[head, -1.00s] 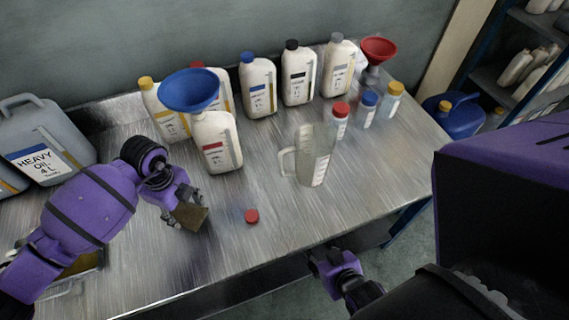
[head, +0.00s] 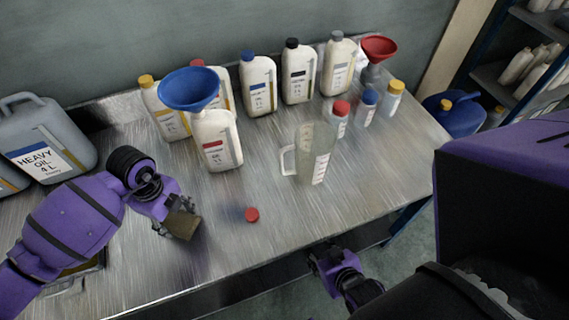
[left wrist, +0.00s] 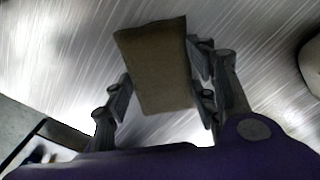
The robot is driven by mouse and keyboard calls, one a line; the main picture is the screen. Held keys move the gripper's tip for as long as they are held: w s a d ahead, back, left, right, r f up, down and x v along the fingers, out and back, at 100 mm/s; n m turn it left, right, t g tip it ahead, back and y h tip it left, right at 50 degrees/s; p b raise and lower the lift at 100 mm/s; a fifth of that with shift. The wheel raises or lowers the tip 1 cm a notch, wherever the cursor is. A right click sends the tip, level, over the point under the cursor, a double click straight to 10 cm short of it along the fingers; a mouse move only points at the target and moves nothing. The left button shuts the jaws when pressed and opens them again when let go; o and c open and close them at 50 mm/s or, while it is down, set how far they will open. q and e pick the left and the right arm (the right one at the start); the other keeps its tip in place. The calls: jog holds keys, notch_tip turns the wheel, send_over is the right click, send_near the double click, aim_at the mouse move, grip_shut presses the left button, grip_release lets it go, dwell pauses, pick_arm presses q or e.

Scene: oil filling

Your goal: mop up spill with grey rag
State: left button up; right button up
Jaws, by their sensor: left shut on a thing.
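My left gripper (head: 176,218) is shut on the rag (head: 184,226), a folded brownish-grey block, low over the front left of the metal bench. In the left wrist view the rag (left wrist: 155,68) sits between the two fingers of the gripper (left wrist: 160,95). I cannot tell whether the rag touches the bench top. No spill stands out clearly on the shiny, streaked metal. My right gripper (head: 328,262) is beyond the bench's front edge, with no held thing visible; its finger opening is unclear.
A red cap (head: 252,214) lies right of the rag. A clear jug (head: 313,152) stands mid-bench. A white bottle with a blue funnel (head: 190,88) is behind the left gripper. Several bottles line the back. A grey heavy oil can (head: 45,138) stands at left.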

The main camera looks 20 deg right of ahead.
aim_at(185, 213)
pick_arm(q)
jog(key=shift+r, duration=3.65)
jog(key=shift+f, duration=0.1)
notch_tip(185, 213, down, 6)
jog(key=shift+f, duration=0.1)
jog(key=d, duration=0.2)
jog(key=w+d, duration=0.1)
jog(key=shift+w+f, duration=0.1)
jog(key=shift+f, duration=0.2)
jog(key=shift+c, duration=0.5)
jog(key=shift+w+d, duration=0.25)
jog(key=shift+d, duration=0.25)
jog(key=shift+a, duration=0.1)
